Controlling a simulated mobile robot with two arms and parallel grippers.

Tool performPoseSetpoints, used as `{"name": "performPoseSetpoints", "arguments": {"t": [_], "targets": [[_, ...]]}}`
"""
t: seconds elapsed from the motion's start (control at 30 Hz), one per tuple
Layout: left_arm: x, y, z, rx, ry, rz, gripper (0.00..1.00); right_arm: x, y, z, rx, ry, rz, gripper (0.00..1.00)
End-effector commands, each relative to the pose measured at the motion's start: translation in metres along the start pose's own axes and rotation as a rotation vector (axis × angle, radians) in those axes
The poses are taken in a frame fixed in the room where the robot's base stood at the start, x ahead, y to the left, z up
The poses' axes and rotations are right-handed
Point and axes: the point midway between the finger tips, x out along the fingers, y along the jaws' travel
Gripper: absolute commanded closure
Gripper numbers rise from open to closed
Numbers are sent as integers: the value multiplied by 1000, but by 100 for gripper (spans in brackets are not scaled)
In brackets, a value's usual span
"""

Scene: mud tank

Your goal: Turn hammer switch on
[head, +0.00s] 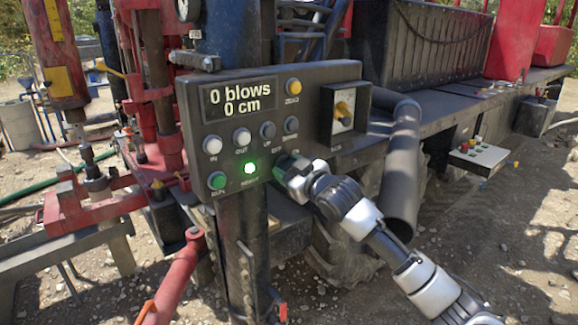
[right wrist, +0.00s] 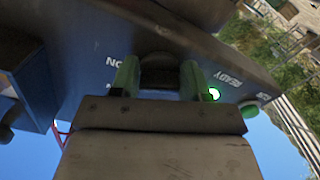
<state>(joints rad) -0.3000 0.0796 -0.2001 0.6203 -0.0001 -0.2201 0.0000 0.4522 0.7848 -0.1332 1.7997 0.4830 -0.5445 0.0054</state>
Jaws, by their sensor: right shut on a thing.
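A dark control panel (head: 330,95) stands in the middle of the head view. Its display (head: 238,100) reads "0 blows 0 cm", and a green light (head: 250,168) glows on it. My right gripper (head: 287,167) is at the panel's lower edge, right of the green light. In the right wrist view, its two green fingers (right wrist: 155,78) are shut on a dark switch knob (right wrist: 160,68), one finger on each side. Its label is mostly hidden; the lit light (right wrist: 213,94) labelled "READY" is beside it. My left gripper is not in view.
Several other buttons, such as a yellow one (head: 293,86), and a boxed yellow switch (head: 343,109) are close to my gripper. A thick dark pipe (head: 402,170) is just right of my arm. Red machinery (head: 100,200) fills the left.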

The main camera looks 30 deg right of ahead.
Motion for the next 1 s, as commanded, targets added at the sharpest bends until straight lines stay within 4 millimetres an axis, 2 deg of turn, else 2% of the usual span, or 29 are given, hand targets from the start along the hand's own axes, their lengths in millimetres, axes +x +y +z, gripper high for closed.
{"name": "performPoseSetpoints", "arguments": {"t": [0.57,0.6,0.7,1.0], "targets": [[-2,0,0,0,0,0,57,0,-1,2,29,-3,-2,78],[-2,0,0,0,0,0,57,0,-1,1,29,-3,-2,48],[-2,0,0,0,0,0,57,0,-1,1,28,-3,-1,33],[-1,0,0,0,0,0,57,-1,-1,1,27,-1,-1,32]]}}
